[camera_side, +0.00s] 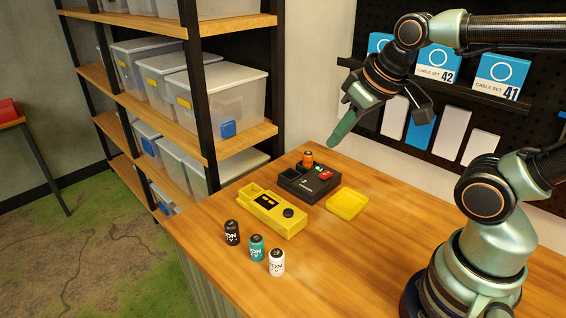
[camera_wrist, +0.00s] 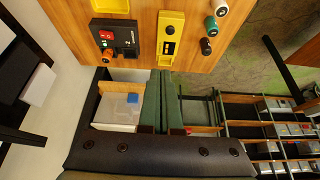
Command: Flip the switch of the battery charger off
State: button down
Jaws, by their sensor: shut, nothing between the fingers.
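The battery charger (camera_side: 307,185) is a dark box on the wooden table, and it also shows at the upper left of the wrist view (camera_wrist: 126,49). A red switch (camera_side: 326,175) sits on its top, with small green marks beside it; its on or off position is too small to tell. An orange battery (camera_side: 308,158) stands upright at the charger's far end. My gripper (camera_side: 332,144) is shut and empty, with its green fingers pointing down above and behind the charger, apart from it. In the wrist view the fingers (camera_wrist: 162,72) lie side by side.
A yellow device (camera_side: 275,212) with a black knob and a shallow yellow tray (camera_side: 347,203) flank the charger. Black (camera_side: 232,233), teal (camera_side: 257,248) and white (camera_side: 277,263) batteries stand near the table's edge. A shelf of bins (camera_side: 230,105) and a pegboard wall (camera_side: 455,150) bound the table.

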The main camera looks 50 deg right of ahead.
jog(key=w+d+r+m+g, duration=0.3)
jog(key=w+m, duration=0.2)
jog(key=m, duration=0.5)
jog(key=m+g+y, duration=0.1)
jog(key=m+g, duration=0.5)
jog(key=m, duration=2)
send_over(325, 175)
jog(key=w+d, duration=0.2)
jog(key=w, duration=0.2)
notch_tip(325, 175, down, 9)
jog(key=x, duration=1.2)
jog(key=shift+w+a+f, duration=0.15)
jog(key=shift+a+f, duration=0.2)
jog(key=shift+f, duration=0.1)
jog(key=shift+a+f, duration=0.1)
jog(key=shift+f, duration=0.45)
